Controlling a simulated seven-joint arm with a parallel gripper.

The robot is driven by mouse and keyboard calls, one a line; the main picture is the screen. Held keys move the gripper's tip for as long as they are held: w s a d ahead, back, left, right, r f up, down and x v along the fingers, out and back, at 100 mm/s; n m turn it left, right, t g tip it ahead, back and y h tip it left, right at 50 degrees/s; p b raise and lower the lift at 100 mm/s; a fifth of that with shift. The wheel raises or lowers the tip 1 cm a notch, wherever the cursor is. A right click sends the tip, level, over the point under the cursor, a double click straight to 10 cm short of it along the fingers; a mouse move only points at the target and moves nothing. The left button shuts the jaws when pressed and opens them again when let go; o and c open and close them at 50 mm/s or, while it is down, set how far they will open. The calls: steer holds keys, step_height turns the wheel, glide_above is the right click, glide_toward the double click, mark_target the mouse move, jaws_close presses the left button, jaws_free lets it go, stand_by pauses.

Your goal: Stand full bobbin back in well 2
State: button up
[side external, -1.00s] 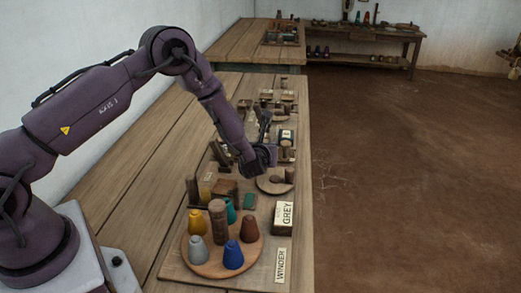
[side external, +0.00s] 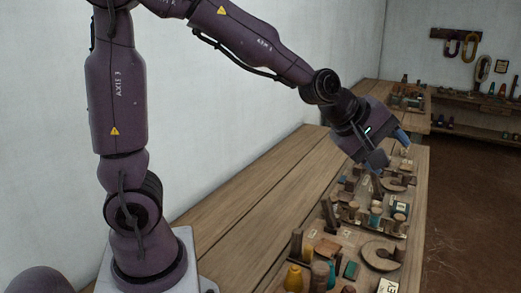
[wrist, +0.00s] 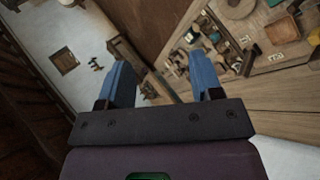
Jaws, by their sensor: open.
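My gripper (side external: 387,152) is open and empty, held raised above the far part of the long wooden table. In the wrist view its two blue fingers (wrist: 162,82) are spread wide with nothing between them. Several wooden pieces and spools stand below on boards, including a teal one (side external: 375,215). In the wrist view a labelled board (wrist: 265,65) with small wooden parts lies at the upper right, apart from the fingers. I cannot tell which piece is the full bobbin or which hollow is well 2; the labels are too small to read.
A yellow cone (side external: 294,278) and a dark wooden cylinder (side external: 319,276) stand at the near end. A round wooden disc (side external: 382,255) lies beyond them. The table's left planks (side external: 270,210) are bare. A shelf bench (side external: 480,130) stands against the back wall.

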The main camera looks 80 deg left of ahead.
steer(key=s+a+r+m+g, duration=0.1)
steer(key=s+m+g, duration=0.3)
steer(key=s+m, duration=1.2)
steer(key=s+a, duration=0.1)
steer(key=s, duration=0.5)
steer(key=shift+r+y, duration=0.25)
steer(key=shift+y, duration=0.15)
steer(key=shift+w, duration=0.1)
